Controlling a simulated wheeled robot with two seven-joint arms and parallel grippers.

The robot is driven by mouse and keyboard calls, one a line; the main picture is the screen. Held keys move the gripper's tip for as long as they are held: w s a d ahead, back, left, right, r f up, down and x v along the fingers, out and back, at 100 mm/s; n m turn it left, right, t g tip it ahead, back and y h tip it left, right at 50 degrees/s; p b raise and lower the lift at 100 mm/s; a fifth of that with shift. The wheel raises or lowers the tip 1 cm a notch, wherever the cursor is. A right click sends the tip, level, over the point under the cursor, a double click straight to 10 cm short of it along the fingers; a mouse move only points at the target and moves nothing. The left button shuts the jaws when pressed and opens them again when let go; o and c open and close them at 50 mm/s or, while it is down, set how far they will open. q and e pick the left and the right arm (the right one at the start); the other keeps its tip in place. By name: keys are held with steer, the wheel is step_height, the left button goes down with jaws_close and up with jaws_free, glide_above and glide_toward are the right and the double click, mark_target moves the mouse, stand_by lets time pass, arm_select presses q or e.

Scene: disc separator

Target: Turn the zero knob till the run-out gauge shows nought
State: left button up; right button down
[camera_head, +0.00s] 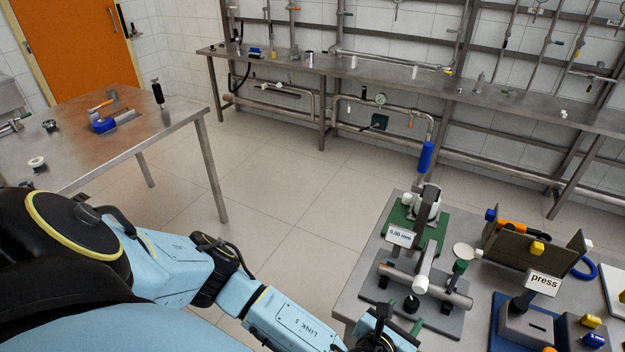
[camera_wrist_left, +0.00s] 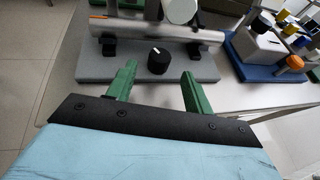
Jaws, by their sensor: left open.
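The zero knob (camera_head: 411,303) is a small black knob at the front of a grey base plate (camera_head: 448,321) with a metal roller. In the left wrist view the black knob (camera_wrist_left: 158,61) has a white mark on top. A white readout (camera_head: 400,235) on the rig behind seems to read 0.00 mm, but its small print is hard to be sure of. My left gripper (camera_head: 398,326) is low at the table's front edge. In the left wrist view its green fingers (camera_wrist_left: 160,72) are apart and empty, with the knob just beyond and between their tips. My right gripper is not in view.
A press (camera_head: 523,322) with a sign stands to the right on a blue base. A brown bin (camera_head: 520,248) with coloured knobs is behind it. A green-based machine (camera_head: 437,222) stands behind the rig. A steel table (camera_head: 120,150) is at the left, with open floor between.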

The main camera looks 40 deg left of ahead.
arm_select(q)
steer(key=v, duration=0.9)
steer(key=s+a+f+n+g+b, duration=0.1)
steer(key=s+a+f+n+g, duration=0.1)
steer(key=f+n, duration=0.6)
steer(key=s+a+f+n+g+b, duration=0.1)
steer(key=s+a+f+n+g, duration=0.2)
steer(key=f+n, duration=0.5)
steer(key=s+a+f+n+g+b, duration=0.2)
steer(key=s+f+n+g, duration=0.3)
steer(key=f+n, duration=0.4)
steer(key=shift+a+f, duration=0.6)
steer(key=shift+f, duration=3.15)
steer(key=shift+s, duration=0.1)
